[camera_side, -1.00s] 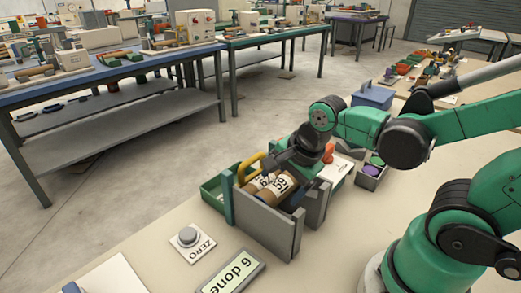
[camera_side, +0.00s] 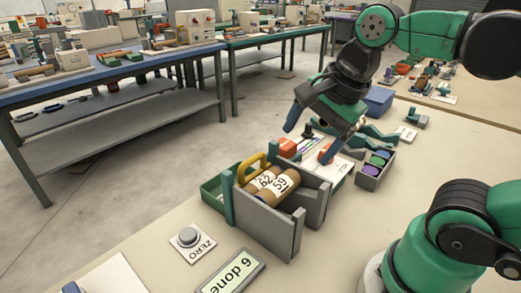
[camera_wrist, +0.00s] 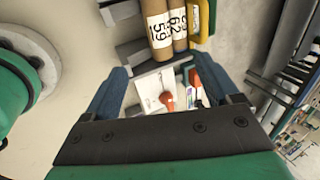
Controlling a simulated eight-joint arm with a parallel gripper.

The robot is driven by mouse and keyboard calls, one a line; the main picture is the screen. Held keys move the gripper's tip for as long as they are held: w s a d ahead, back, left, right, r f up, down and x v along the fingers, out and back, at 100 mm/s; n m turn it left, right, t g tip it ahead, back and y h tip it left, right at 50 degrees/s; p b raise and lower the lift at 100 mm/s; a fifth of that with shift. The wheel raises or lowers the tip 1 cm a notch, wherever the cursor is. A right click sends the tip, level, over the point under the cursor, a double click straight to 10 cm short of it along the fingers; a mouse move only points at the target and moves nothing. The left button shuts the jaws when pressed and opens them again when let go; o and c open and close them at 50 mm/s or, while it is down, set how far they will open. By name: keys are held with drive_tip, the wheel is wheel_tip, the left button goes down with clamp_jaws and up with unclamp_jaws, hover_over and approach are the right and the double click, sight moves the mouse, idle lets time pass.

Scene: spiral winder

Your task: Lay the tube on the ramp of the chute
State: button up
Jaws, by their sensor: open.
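Two brown tubes with white labels lie side by side in the grey chute (camera_side: 283,238). The nearer tube (camera_side: 284,183) reads 59 and the one beside it (camera_side: 262,180) reads 62. In the wrist view the 59 tube (camera_wrist: 157,25) and the 62 tube (camera_wrist: 179,22) show at the top, beyond my fingers. My gripper (camera_side: 308,145) is open and empty, raised above and behind the chute, apart from the tubes. In the wrist view my gripper (camera_wrist: 177,85) has its two blue fingers spread wide. The ramp under the tubes is mostly hidden.
A yellow handle (camera_side: 251,167) and a green tray (camera_side: 213,191) stand left of the chute. A bin with coloured discs (camera_side: 376,169) lies to the right. A blue box (camera_side: 375,101) stands behind.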

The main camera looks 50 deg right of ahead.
drive_tip(key=n+t, duration=0.2)
drive_tip(key=n, duration=1.3)
hover_over(278, 185)
drive_tip(key=f, duration=0.5)
drive_tip(key=shift+s+d, duration=0.1)
drive_tip(key=shift+s, duration=0.1)
drive_tip(key=n, duration=0.1)
drive_tip(key=f+n, duration=0.1)
drive_tip(key=n, duration=0.1)
drive_tip(key=shift+w+f+t, duration=0.1)
drive_tip(key=shift+w+t, duration=0.15)
drive_tip(key=shift+t, duration=0.05)
